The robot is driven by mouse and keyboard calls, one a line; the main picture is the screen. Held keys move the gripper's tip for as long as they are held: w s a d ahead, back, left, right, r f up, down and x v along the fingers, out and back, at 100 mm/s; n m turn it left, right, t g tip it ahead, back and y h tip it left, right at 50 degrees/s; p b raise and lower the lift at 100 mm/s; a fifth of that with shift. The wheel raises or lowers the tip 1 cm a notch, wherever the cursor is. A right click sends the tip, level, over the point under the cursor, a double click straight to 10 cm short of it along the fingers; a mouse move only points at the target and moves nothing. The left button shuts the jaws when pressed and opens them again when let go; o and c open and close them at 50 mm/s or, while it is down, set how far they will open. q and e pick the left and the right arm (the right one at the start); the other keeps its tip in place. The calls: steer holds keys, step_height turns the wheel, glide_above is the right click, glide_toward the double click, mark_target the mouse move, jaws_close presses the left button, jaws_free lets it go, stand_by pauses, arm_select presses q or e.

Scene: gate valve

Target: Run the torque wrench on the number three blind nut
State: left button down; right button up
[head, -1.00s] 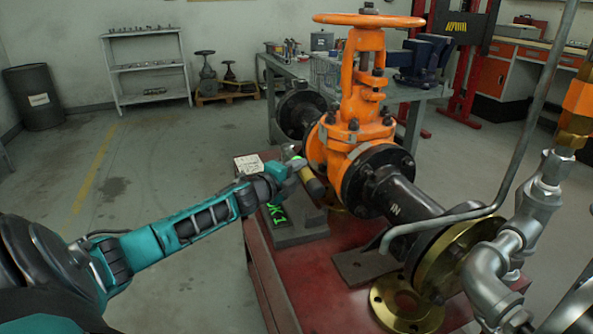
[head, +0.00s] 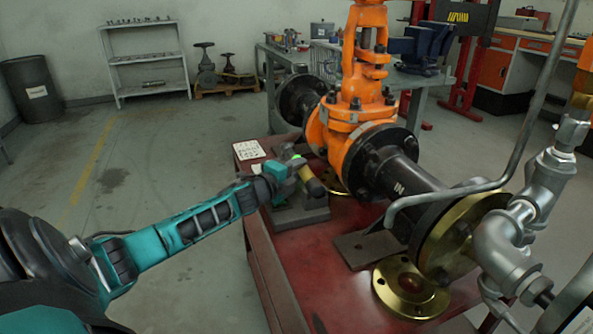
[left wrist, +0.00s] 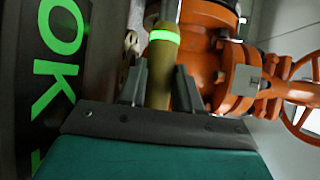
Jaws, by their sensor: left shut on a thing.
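My left gripper (head: 296,172) is at the near left side of the orange gate valve (head: 352,135), above a grey block on the red bench. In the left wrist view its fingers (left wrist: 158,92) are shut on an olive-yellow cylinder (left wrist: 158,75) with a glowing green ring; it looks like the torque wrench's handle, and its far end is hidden. In the head view a yellow and dark cylinder end (head: 311,184) shows beside the gripper. Bolts and nuts ring the black flange (head: 362,165); I cannot tell which nut is number three. My right gripper is out of view.
The grey block (head: 300,218) stands below the gripper; green "OK" lettering (left wrist: 60,45) is close beside it in the wrist view. A brass ring flange (head: 410,290) lies on the red bench (head: 335,300). Grey pipes (head: 515,235) fill the right. A white card (head: 249,150) lies behind.

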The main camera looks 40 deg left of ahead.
arm_select(q)
steer(key=shift+r, duration=0.3)
steer(key=c, duration=0.8)
jaws_free()
steer(key=shift+o, duration=0.5)
steer(key=shift+f, duration=0.4)
steer(key=s+d+r+p, duration=0.1)
steer(key=s+r+p, duration=0.1)
steer(key=s, duration=1)
steer(key=shift+s+p, duration=0.4)
steer(key=shift+p, duration=0.35)
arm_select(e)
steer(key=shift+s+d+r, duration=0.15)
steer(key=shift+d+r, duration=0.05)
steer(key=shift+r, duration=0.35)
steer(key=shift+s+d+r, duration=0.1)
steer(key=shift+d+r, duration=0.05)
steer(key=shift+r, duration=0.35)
arm_select(q)
steer(key=shift+d, duration=0.1)
